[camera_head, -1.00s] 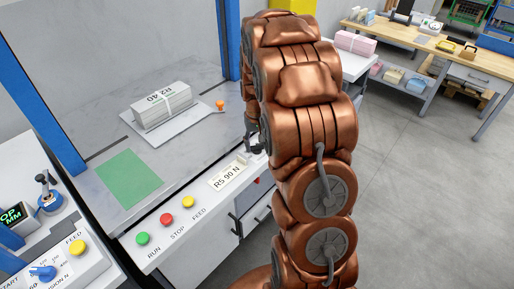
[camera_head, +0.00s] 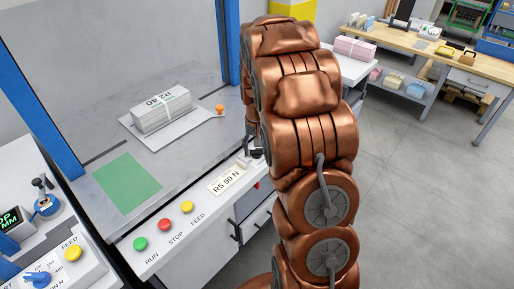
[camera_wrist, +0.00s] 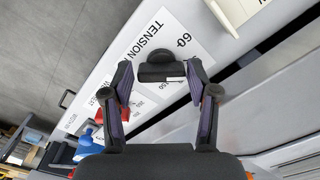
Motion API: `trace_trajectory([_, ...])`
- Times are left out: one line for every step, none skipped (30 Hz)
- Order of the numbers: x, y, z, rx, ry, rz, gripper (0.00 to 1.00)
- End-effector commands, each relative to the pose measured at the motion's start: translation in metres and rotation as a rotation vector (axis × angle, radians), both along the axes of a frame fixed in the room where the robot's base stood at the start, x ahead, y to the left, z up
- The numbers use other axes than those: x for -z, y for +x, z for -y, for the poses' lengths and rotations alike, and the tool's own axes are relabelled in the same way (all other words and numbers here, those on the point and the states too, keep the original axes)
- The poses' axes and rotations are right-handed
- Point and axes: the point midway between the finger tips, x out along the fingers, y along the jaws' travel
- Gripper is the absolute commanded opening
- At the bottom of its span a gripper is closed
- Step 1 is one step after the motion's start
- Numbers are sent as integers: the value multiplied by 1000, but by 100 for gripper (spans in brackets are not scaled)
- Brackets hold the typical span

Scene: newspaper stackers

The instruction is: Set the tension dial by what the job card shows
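In the head view a white card (camera_head: 227,181) reading "R5 90 N" lies on the white front ledge. My gripper (camera_head: 252,153) is just right of it, mostly hidden behind my copper arm. In the wrist view a black knob (camera_wrist: 162,58) sits on a white plate (camera_wrist: 150,28) lettered "TENSION", with a "60" mark. My gripper (camera_wrist: 161,76) is open, one finger on each side of the knob. I cannot tell whether the fingers touch it. At lower left of the head view is a blue dial (camera_head: 38,278) on another panel.
Green, red and yellow buttons (camera_head: 164,221) line the ledge, marked RUN, STOP and FEED. A paper bundle (camera_head: 162,110) labelled "R2 40" lies on the table behind, near a green sheet (camera_head: 128,183). Blue posts (camera_head: 40,95) frame the table. A wooden bench (camera_head: 440,55) stands far right.

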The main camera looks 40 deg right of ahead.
Motion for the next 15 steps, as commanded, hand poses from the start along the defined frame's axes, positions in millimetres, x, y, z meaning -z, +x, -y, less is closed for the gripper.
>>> trace_trajectory([0,0,0,0,0,0,67])
trace_trajectory([0,0,0,0,0,0,71])
trace_trajectory([0,0,0,0,1,1,75])
trace_trajectory([0,0,0,0,1,1,75])
trace_trajectory([0,0,0,0,1,1,75])
trace_trajectory([0,0,0,0,1,1,75])
trace_trajectory([0,0,0,0,1,1,75])
trace_trajectory([0,0,0,0,1,1,75])
trace_trajectory([0,0,-1,0,1,1,75])
trace_trajectory([0,0,-1,0,1,1,75])
trace_trajectory([0,0,-1,0,1,1,75])
trace_trajectory([0,0,-1,0,1,1,75])
trace_trajectory([-1,0,-1,0,1,1,75])
trace_trajectory([-2,1,0,0,0,1,75])
trace_trajectory([-4,1,0,0,0,1,75])
